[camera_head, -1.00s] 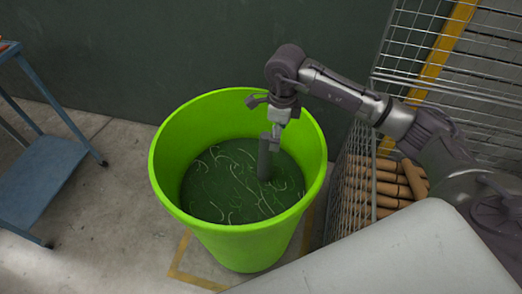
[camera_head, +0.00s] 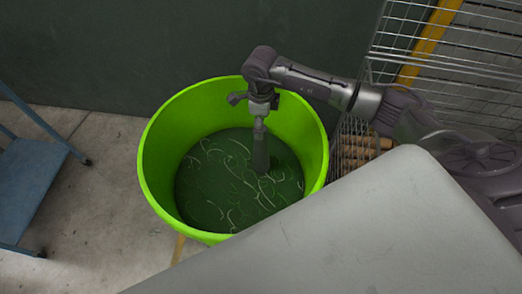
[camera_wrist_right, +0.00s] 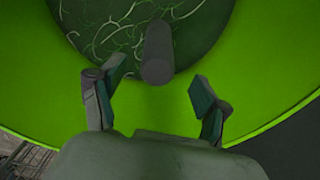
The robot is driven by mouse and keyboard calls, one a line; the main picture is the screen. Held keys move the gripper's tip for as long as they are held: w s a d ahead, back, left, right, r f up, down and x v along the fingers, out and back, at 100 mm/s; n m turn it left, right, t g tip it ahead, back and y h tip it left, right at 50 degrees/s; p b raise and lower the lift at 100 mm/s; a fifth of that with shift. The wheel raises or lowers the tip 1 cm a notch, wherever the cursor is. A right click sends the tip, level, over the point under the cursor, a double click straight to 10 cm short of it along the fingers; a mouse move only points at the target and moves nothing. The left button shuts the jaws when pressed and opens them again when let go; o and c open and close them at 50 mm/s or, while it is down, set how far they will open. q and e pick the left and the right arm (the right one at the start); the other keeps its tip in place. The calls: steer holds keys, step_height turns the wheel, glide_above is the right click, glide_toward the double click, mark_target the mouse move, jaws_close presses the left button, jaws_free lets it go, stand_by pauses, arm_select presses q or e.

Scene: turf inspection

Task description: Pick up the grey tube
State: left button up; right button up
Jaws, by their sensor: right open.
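The grey tube (camera_head: 261,155) stands roughly upright inside the bright green bin (camera_head: 163,150), on its dark green floor with pale curly strands. In the right wrist view the tube (camera_wrist_right: 158,55) shows end-on, just beyond my fingertips and roughly midway between them. My right gripper (camera_wrist_right: 155,90) is open and empty, with one finger to each side. In the head view my right gripper (camera_head: 260,122) points down into the bin above the tube, and it overlaps the tube's top there. Contact cannot be made out. My left gripper is not in view.
The green bin's rim surrounds my right gripper. A wire mesh cage (camera_head: 430,80) with brown rolls (camera_head: 365,145) stands right of the bin. A blue cart (camera_head: 30,180) is at the left. A dark wall (camera_head: 150,40) is behind. Concrete floor (camera_head: 100,220) is clear between cart and bin.

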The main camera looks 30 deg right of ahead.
mark_target(261, 149)
steer(key=shift+s+f+p, duration=0.1)
steer(key=shift+f+p, duration=0.3)
steer(key=shift+f, duration=2.35)
jaws_close()
